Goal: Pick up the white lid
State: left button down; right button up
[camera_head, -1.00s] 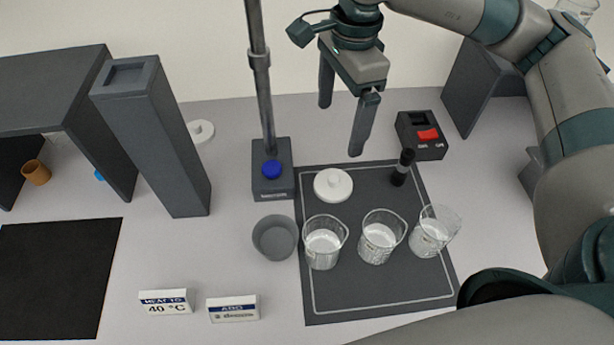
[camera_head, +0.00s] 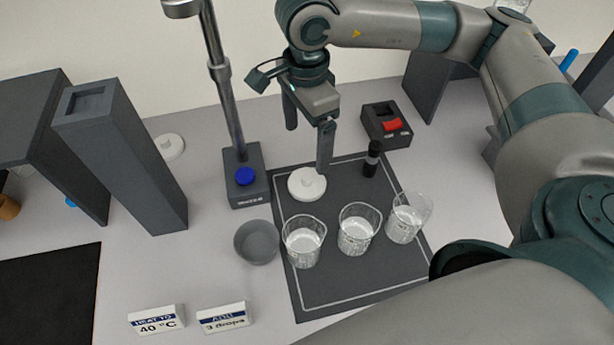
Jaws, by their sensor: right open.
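A round white lid (camera_head: 307,184) with a small knob lies on the dark mat (camera_head: 322,285), near its back left corner. My right gripper (camera_head: 308,150) is open and empty, with its fingers pointing down. It is above and behind the lid, and one finger reaches in the picture to the lid's back right edge. I cannot tell whether that finger touches it. A second round white piece (camera_head: 169,147) lies further left, beside the dark tower. My left gripper is not in view.
Several glass beakers (camera_head: 357,230) stand on the mat in front of the lid. A black dropper-like bottle (camera_head: 372,159) stands to its right, a stand with a blue knob (camera_head: 245,175) to its left. A grey bowl (camera_head: 257,242) and a red-switch box (camera_head: 386,124) are close by.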

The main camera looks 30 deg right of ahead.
jog(key=p, duration=0.2)
send_over(307, 177)
notch_tip(307, 177, down, 5)
jog(key=shift+f, duration=0.8)
jog(key=shift+f+p, duration=0.95)
jog(key=shift+p, duration=0.2)
notch_tip(307, 177, down, 2)
jog(key=shift+f+p, duration=0.1)
jog(key=shift+p, duration=0.35)
jog(key=shift+f, duration=0.55)
